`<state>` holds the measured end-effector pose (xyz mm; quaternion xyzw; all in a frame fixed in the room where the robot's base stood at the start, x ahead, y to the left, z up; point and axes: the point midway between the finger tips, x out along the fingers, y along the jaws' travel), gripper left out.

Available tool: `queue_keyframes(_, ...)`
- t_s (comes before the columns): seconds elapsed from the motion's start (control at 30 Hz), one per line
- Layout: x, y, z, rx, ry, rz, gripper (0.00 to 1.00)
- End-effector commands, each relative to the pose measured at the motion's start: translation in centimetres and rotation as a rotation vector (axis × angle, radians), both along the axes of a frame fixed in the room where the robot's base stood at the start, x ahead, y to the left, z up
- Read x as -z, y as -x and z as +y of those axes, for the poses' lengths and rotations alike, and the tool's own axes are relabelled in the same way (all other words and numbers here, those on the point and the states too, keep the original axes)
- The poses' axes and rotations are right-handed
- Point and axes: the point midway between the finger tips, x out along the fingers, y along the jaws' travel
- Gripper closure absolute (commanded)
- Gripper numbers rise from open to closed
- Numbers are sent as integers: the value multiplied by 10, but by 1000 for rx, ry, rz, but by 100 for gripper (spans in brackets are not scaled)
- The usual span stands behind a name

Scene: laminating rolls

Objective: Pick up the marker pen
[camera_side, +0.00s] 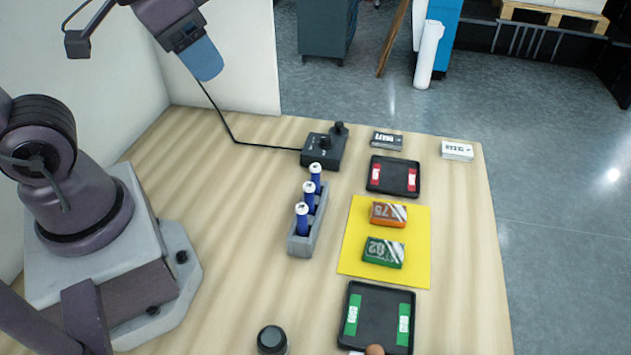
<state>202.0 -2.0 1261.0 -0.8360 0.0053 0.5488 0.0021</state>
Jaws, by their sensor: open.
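No marker pen can be picked out for certain. Three blue cylinders with white tops (308,198) stand upright in a grey holder (300,246) at the middle of the table; whether any is a pen I cannot tell.
A control box (325,148) with a cable stands behind the holder. Right are black trays (394,175) (379,312) and a yellow mat (357,232) with orange (388,214) and green (384,252) packs. A dark round pot (271,340) is at the front.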

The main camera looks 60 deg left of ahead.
Motion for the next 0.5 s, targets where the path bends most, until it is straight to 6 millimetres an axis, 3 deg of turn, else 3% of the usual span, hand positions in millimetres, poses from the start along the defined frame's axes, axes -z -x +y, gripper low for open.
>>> queue_keyframes(0.13, 24, -24, -3, -16, 18, 151, 50)
queue_keyframes(0.27, 48, -53, -5, -166, 64, 261, 50)
queue_keyframes(0.5, 109, -106, -9, -667, 141, 411, 50)
